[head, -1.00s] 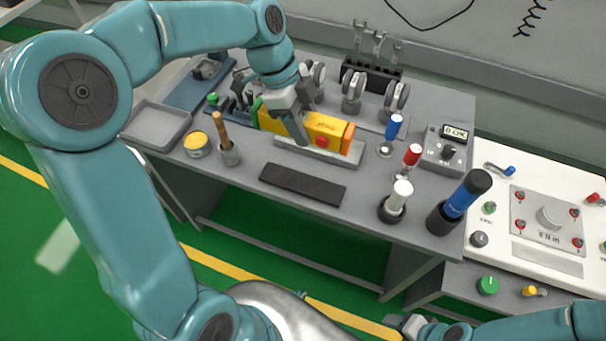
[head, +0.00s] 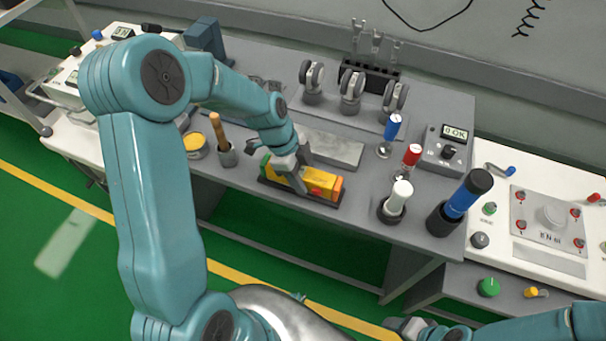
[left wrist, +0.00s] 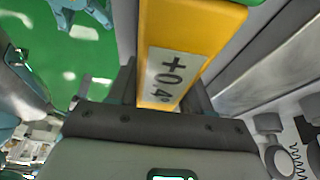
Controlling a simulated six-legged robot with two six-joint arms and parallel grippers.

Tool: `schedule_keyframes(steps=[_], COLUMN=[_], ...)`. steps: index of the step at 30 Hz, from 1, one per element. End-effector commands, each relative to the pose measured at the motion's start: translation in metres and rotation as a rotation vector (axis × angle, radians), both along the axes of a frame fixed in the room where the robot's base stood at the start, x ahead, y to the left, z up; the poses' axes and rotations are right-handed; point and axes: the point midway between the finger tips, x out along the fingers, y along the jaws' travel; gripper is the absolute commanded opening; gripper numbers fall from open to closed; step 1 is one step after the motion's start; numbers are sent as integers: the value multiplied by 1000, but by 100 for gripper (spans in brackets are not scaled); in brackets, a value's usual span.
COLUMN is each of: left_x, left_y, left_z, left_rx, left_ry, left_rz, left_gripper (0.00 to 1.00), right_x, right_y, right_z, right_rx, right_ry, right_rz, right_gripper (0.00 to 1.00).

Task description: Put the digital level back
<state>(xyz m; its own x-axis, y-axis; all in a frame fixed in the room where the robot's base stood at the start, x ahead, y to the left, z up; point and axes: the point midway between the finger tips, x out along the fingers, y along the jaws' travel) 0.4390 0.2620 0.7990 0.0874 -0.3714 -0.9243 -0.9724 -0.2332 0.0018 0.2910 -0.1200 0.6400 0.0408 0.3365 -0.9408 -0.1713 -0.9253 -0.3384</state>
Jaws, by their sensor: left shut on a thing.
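The digital level is a yellow bar (head: 322,183) with an orange end and a green end. My left gripper (head: 297,181) is shut on it near its middle. The level is in line with the dark flat pad (head: 328,204) at the table's front edge, on it or just above it; I cannot tell which. In the left wrist view the level (left wrist: 208,22) lies between the fingers, its display reading +0.4°. My right gripper (head: 411,327) shows only partly at the bottom edge, and its jaws are unclear.
A bare grey metal plate (head: 334,150) lies behind the level. A cup with a wooden handle (head: 226,151) and a yellow-topped tin (head: 195,145) stand to the left. White (head: 399,196), red (head: 411,156) and blue-handled (head: 392,128) tools stand to the right.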

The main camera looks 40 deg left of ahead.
Motion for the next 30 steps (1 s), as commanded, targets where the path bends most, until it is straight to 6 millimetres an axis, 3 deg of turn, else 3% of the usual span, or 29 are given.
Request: schedule_keyframes(steps=[8,9,11,23,30], left_x=[0,0,0,0,-4], left_y=[0,0,0,3,22], left_z=[-2,-2,-1,7,55], left_rx=[0,0,0,1,2], left_ry=[-1,0,0,-2,-5], left_rz=[0,0,0,2,5], left_gripper=[2,56,75,75,75], right_x=[0,0,0,0,0], right_y=[0,0,0,0,0], right_z=[-4,-3,-2,1,1], right_rx=[0,0,0,0,0], right_ry=[0,0,0,0,0], right_rz=[0,0,0,0,0], right_gripper=[64,64,64,64,64])
